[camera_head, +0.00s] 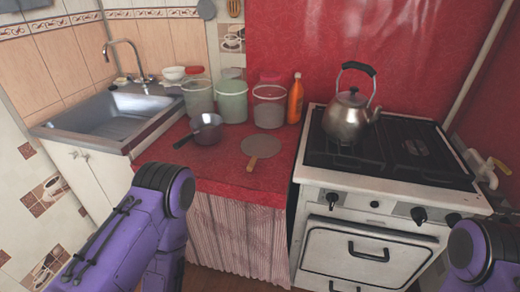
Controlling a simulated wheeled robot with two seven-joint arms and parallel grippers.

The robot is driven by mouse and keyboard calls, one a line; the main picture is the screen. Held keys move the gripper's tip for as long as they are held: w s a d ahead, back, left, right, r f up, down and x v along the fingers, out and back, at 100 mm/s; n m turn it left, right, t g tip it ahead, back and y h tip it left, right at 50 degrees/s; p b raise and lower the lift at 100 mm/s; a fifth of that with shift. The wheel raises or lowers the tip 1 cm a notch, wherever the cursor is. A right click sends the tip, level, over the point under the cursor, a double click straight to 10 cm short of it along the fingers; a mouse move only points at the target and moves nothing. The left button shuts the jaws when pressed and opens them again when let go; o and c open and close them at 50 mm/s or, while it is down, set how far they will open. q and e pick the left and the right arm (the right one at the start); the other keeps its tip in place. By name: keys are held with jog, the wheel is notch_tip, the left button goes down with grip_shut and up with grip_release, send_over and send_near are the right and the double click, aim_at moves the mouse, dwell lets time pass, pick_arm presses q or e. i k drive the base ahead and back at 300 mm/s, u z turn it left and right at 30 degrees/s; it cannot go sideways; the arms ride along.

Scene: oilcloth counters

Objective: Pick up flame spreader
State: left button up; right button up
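The flame spreader (262,147) is a flat grey-brown disc with a short wooden handle. It lies on the red oilcloth counter (225,183), with its handle pointing toward the front edge. A purple section of my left arm shows at the lower left, and a purple section of my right arm shows at the lower right corner. Neither gripper is in the picture, so I cannot see their fingers. Nothing covers the flame spreader.
A small saucepan (207,128) stands left of the disc. Lidded containers (232,100) and an orange bottle (295,100) stand behind. A gas stove (395,215) with a metal kettle (347,118) is to the right. A sink (110,125) is at the left.

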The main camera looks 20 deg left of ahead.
aim_at(257, 146)
jog(key=u, duration=2.4)
jog(key=i, duration=1.55)
jog(key=z, duration=2.25)
